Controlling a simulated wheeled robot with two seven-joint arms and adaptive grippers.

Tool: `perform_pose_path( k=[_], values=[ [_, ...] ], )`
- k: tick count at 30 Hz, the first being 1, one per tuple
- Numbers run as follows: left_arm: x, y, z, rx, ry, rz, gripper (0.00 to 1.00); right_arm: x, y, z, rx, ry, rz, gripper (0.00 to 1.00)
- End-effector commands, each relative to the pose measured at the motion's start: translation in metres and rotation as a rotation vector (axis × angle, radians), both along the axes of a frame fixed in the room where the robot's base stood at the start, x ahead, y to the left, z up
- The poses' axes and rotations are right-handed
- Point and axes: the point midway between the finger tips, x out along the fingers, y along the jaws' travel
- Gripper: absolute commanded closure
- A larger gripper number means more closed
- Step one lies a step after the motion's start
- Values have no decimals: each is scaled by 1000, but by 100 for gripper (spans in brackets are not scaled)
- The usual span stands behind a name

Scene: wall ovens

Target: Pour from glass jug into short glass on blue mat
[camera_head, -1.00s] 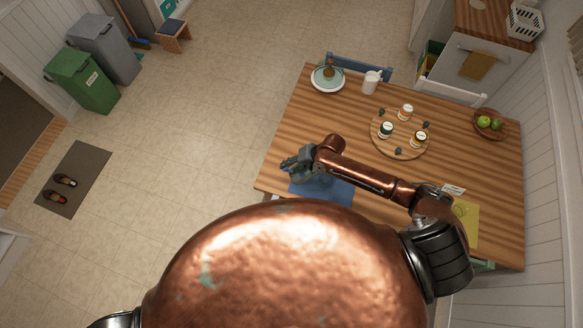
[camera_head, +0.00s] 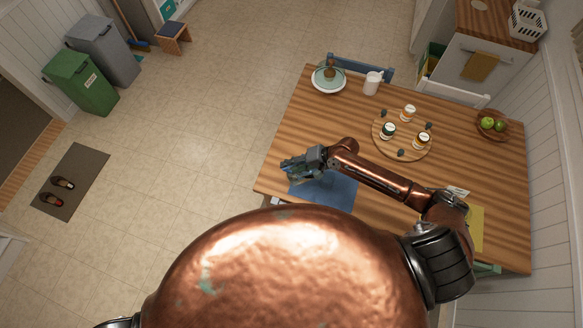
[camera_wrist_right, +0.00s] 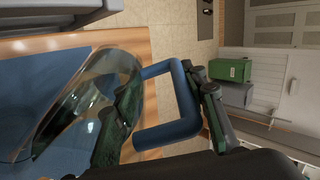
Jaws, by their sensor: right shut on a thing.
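The glass jug (camera_wrist_right: 88,95) is clear, with a blue handle (camera_wrist_right: 182,108), and fills the left half of the right wrist view. It looks tilted there, over the blue mat (camera_wrist_right: 38,85). My right gripper (camera_wrist_right: 168,112) is shut on the jug's handle. In the head view the right gripper (camera_head: 296,167) is above the left end of the blue mat (camera_head: 332,194), near the table's edge, and largely covers the jug. I cannot make out the short glass; gripper and jug may hide it. The liquid level is unclear. My left gripper is out of view.
On the wooden table (camera_head: 275,172) stand a round board (camera_head: 403,151) with several jars, a white cup (camera_head: 372,83), a plate (camera_head: 328,80) and a bowl of green apples (camera_head: 492,125). A yellow mat (camera_head: 476,228) lies beside my right arm. Open floor lies left.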

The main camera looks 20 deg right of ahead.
Motion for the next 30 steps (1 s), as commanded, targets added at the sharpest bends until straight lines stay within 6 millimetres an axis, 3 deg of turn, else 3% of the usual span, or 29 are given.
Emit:
perform_pose_path(
  k=[19, 30],
  values=[
    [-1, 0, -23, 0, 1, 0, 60, 1, -2, 4, 92, -22, -2, 100],
    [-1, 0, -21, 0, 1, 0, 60, 1, -2, 6, 92, -23, -1, 100]
  ],
)
